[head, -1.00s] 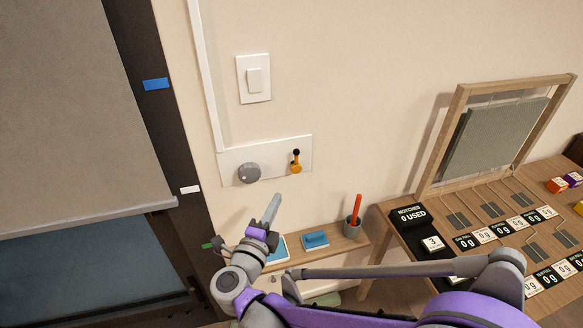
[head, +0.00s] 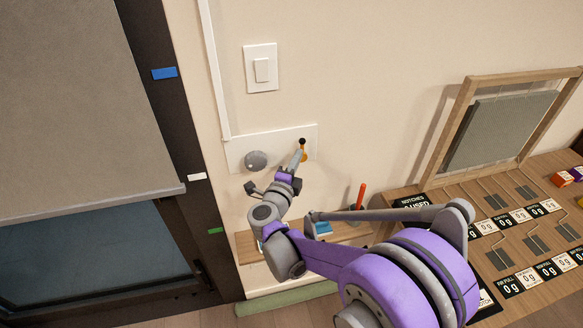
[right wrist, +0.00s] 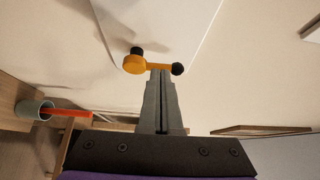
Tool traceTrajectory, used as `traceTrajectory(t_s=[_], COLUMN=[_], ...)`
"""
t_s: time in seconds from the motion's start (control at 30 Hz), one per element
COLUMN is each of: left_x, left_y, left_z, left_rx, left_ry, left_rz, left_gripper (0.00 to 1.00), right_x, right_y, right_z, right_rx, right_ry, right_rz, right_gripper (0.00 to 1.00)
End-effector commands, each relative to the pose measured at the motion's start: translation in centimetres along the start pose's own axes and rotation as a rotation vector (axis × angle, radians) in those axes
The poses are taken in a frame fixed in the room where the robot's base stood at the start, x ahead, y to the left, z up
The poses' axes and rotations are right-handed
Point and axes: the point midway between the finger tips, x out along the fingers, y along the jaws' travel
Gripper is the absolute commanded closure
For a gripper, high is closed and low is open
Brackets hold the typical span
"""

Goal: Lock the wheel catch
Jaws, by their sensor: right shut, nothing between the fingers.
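The wheel catch (head: 304,152) is a small orange lever with a black ball end, mounted on a white wall plate (head: 280,138). A round grey wheel (head: 256,160) sits left of it on the same plate. My right gripper (head: 299,157) is shut and empty, its tips at the catch and covering part of it. In the right wrist view the orange catch (right wrist: 134,64) has its arm pointing right to the black ball, and the closed fingertips (right wrist: 159,72) are right at that arm; whether they touch is unclear. My left gripper is not in view.
A light switch (head: 261,70) is above the plate. Below is a small wooden shelf with a blue item (head: 323,228) and a cup holding a red stick (head: 361,192). A wooden table with a frame (head: 463,120) stands right; a dark-framed blind (head: 80,100) is left.

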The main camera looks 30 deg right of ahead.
Motion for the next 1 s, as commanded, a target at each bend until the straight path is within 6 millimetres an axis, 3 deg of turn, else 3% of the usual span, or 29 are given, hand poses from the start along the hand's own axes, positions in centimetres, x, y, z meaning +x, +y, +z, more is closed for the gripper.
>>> traceTrajectory(t_s=[0.2, 1.0], left_x=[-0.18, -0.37], left_y=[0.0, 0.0], left_z=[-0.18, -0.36], left_rx=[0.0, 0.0], left_ry=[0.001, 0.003], left_rz=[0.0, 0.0], left_gripper=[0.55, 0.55], right_x=[1.06, 1.19], right_y=[0.01, -0.15], right_z=[-0.01, -0.23], right_rx=[0.0, 0.064], right_ry=[-0.001, 0.0], right_rz=[0.0, 0.043], right_gripper=[1.0, 1.0])
